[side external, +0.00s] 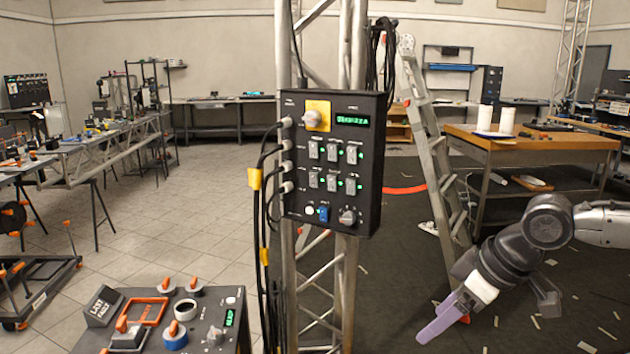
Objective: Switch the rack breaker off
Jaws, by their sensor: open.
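A black control panel (290,210) is fixed upright to the metal truss. Near its top left is a grey rotary handle (313,118) on a yellow plate (319,104); it looks like the breaker, but its label is too small to read. Right of it a green-lit display (352,120) shows text I cannot read clearly. Below are two rows of small switches with green lights, a blue switch (323,213) and a round knob (348,216). My gripper (440,325), with purple fingers, is low at the right, open, pointing down-left, well apart from the panel.
Cables (262,200) hang along the panel's left side. A console (150,325) with orange-handled switches stands at lower left. A ladder (433,150) leans behind, right of the panel, near a wooden workbench (540,143). Space between my gripper and the panel looks clear.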

